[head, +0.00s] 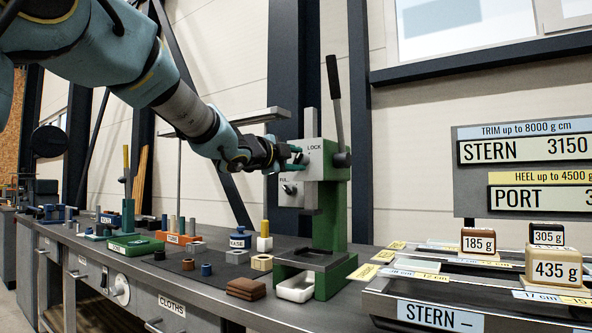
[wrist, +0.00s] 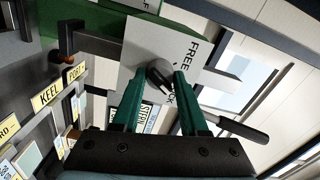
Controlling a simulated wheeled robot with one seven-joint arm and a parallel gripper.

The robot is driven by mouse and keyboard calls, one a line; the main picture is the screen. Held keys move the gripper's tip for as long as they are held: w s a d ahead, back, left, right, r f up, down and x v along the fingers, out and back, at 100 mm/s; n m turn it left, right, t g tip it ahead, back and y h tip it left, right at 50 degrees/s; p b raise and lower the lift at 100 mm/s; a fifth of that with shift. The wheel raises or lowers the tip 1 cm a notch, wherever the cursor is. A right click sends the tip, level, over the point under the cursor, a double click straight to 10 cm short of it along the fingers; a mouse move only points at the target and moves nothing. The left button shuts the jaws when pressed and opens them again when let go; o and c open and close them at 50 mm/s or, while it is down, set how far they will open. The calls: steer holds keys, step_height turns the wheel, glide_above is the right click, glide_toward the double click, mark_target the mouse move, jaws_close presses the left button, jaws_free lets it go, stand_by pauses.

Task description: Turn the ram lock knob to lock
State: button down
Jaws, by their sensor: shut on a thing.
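The ram lock knob (wrist: 159,73) is a dark round knob on the light face plate (wrist: 165,40) of the press. In the wrist view it sits between the two green fingers of my gripper (wrist: 158,78), which is shut on it. The plate reads FREE above the knob, and a partly hidden word ending in CK lies by the right finger. The fingers cover the knob there. I cannot tell exactly where its pointer stands.
The green press (head: 331,215) has a long dark lever (head: 335,95) rising on its right. A small dark knob (head: 290,188) sits lower on the plate. The bench holds a white tray (head: 295,288), blocks and several weights. Signboards (head: 525,150) stand at right.

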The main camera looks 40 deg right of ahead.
steer(key=shift+m+b, duration=0.65)
steer(key=shift+m, duration=0.55)
steer(key=shift+c, duration=2.2)
jaws_free()
steer(key=v, duration=1.1)
steer(key=shift+b, duration=0.45)
steer(key=shift+d, duration=0.1)
